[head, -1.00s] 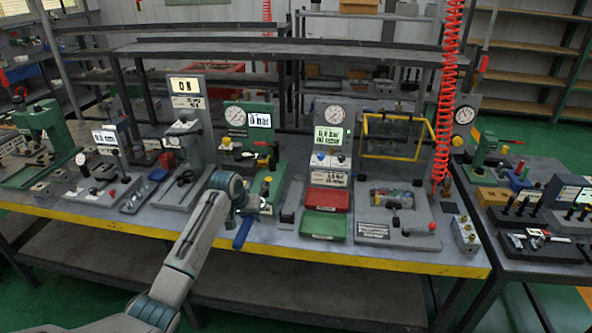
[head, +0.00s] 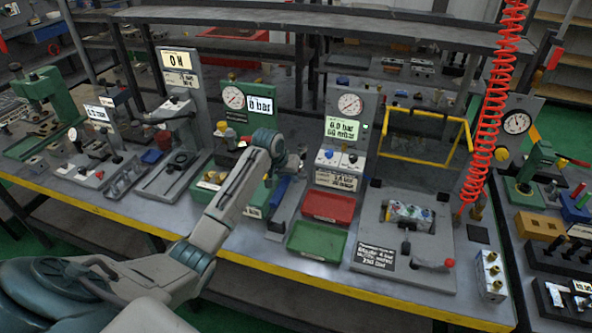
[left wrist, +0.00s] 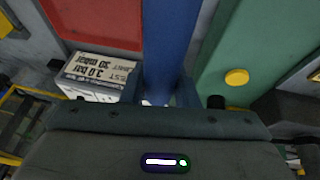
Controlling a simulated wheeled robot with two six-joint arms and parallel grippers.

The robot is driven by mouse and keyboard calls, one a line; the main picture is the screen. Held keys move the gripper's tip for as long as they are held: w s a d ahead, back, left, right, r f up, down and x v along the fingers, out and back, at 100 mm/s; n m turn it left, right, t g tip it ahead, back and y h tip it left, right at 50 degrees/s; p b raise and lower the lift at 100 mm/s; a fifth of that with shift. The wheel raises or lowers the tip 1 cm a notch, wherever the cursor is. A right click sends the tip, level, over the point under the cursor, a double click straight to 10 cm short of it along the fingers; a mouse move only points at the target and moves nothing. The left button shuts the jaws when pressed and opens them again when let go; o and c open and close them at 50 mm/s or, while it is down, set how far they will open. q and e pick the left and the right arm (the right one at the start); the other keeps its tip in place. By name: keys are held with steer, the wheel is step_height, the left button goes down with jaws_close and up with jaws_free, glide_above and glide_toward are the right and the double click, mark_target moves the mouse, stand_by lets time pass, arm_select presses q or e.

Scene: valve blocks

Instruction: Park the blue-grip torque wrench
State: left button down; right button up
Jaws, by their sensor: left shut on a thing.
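The torque wrench's blue grip (head: 278,192) shows in the head view just beyond my left gripper (head: 291,168), tilted over the bench between the green test station and the trays. In the left wrist view the blue grip (left wrist: 172,45) runs up from between the fingers, and the left gripper (left wrist: 165,96) is shut on it. The rest of the wrench is hidden. A narrow grey block (head: 279,226) lies on the bench below it; I cannot tell whether they touch. My right gripper is not in view.
A red tray (head: 328,208) and a green tray (head: 317,241) lie right of the grip. The green station (head: 258,130) stands behind my wrist. A gauge panel (head: 345,130) and a yellow-framed guard (head: 425,140) stand at right. A red coiled hose (head: 492,120) hangs there.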

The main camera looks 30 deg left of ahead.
arm_select(q)
steer(key=shift+s+r, duration=0.3)
steer(key=shift+w, duration=0.1)
steer(key=shift+w+f+p, duration=0.1)
steer(key=shift+f+p, duration=0.1)
steer(key=shift+p, duration=0.45)
steer(key=shift+f+b, duration=0.35)
steer(key=shift+f, duration=0.55)
steer(key=shift+f+b, duration=0.4)
steer(key=shift+f, duration=1.05)
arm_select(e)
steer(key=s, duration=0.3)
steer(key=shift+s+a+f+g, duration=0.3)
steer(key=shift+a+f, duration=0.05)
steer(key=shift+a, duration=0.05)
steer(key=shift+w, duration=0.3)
